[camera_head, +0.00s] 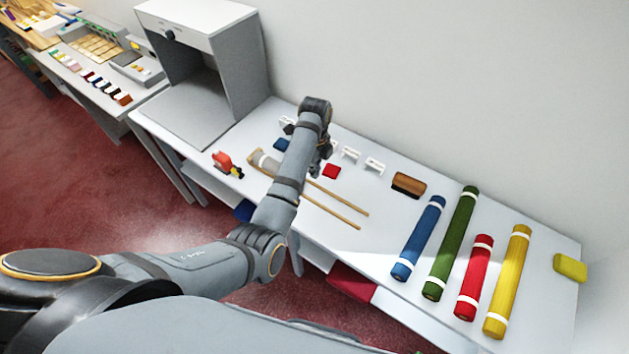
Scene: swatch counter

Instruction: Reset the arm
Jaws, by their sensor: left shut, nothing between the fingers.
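My left arm comes in from the lower left and reaches up over the white counter (375,210). My left gripper (325,152) is near the arm's upper end, partly hidden behind the wrist, above the counter. It is shut and holds nothing. A small red piece (331,171) lies on the counter just below it. My right gripper is not in view.
Blue (418,240), green (452,243), red (474,278) and yellow (508,282) rolls lie on the right. Small white stands (374,166), a brown block (408,185), wooden sticks (335,210) and a red tool (223,162) surround the arm. A grey booth (240,75) stands behind left.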

